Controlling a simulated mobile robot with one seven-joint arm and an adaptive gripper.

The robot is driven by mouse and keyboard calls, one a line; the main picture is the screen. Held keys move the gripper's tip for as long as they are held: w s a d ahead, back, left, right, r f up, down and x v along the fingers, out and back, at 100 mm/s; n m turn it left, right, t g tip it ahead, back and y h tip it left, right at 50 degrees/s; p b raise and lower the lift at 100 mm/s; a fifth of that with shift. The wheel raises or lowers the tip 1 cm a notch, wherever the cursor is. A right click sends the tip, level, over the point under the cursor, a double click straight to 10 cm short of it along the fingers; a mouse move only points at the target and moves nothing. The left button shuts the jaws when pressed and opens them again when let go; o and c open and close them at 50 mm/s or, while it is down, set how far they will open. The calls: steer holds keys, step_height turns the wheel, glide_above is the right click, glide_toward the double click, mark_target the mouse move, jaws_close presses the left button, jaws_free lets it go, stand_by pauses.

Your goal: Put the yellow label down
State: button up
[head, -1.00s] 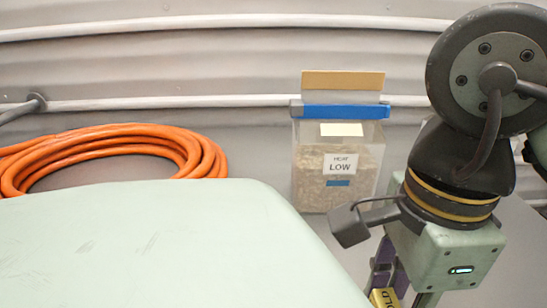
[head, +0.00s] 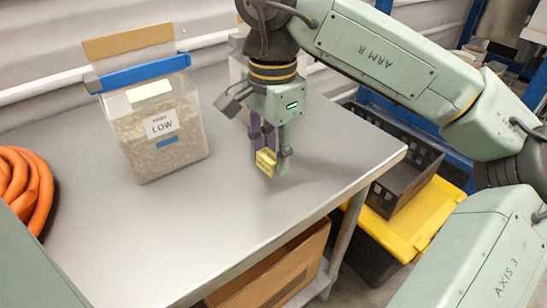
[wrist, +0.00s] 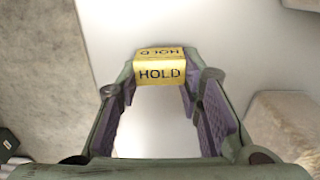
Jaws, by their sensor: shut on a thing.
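The yellow label (head: 265,161) is a small folded piece; in the wrist view its face (wrist: 161,73) reads HOLD. My gripper (head: 270,155) is shut on it, with a finger at each side. In the head view the gripper points down over the grey metal table (head: 230,222), right of the clear hopper. I cannot tell whether the label's lower edge touches the table.
A clear hopper (head: 186,148) of pale substrate marked LOW, with a blue strip, stands left of my gripper. An orange hose coil (head: 30,185) lies at far left. Another pale container (head: 237,68) is partly hidden behind my gripper. The front tabletop is clear.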

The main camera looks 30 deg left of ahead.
mark_target(274, 180)
steer(key=shift+w+a, duration=0.1)
steer(key=shift+w, duration=0.15)
steer(key=shift+f, duration=0.25)
steer(key=shift+f+p, duration=0.45)
steer(key=shift+f, duration=1.1)
steer(key=shift+f, duration=0.2)
steer(key=o, duration=0.8)
steer(key=shift+r, duration=0.2)
step_height(274, 180, up, 12)
steer(key=shift+r+b, duration=0.1)
steer(key=shift+b, duration=0.45)
